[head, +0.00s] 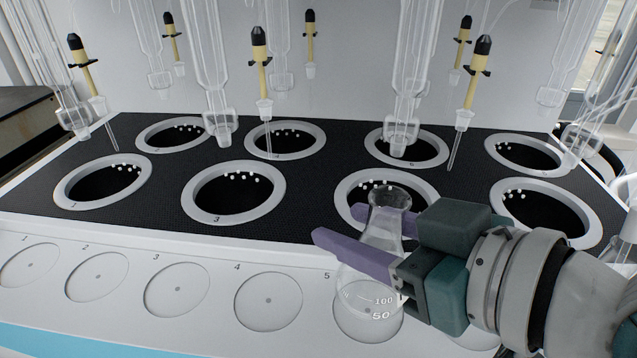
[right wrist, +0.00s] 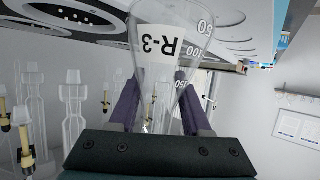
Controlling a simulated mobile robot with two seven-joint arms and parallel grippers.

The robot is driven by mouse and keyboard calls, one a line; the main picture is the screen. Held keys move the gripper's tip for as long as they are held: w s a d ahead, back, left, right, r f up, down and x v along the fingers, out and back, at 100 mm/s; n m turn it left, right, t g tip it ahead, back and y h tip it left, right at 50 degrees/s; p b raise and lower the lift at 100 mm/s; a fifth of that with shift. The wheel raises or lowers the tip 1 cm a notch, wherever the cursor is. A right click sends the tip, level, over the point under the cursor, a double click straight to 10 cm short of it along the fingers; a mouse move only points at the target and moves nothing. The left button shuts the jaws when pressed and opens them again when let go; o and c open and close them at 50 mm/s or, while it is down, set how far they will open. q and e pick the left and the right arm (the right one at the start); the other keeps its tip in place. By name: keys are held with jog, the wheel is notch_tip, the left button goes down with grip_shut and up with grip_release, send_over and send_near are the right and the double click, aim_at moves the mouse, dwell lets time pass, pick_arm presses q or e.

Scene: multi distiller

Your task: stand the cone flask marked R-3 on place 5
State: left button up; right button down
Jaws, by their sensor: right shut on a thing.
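The clear cone flask (head: 372,272) is upright in my right gripper (head: 346,222). Its purple fingers are shut around the neck. In the right wrist view the flask (right wrist: 150,75) shows a white label reading R-3 between the same fingers (right wrist: 157,90). In the head view the flask's base overlaps the round marked place 5 (head: 368,334) on the white front ledge. I cannot tell whether the base touches the ledge or is slightly above it. My left gripper is not in view.
Places 1 to 4 on the ledge (head: 215,332) look empty. Behind it is a black-topped heater bank (head: 160,200) with two rows of ringed wells. Glass tubes (head: 212,70) and yellow-and-black droppers (head: 261,75) hang above the wells, close behind the flask and gripper.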

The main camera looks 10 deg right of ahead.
jog(key=shift+f+b, duration=0.45)
jog(key=shift+f, duration=1.35)
jog(key=shift+f, duration=0.1)
jog(key=shift+c, duration=1.8)
grip_release()
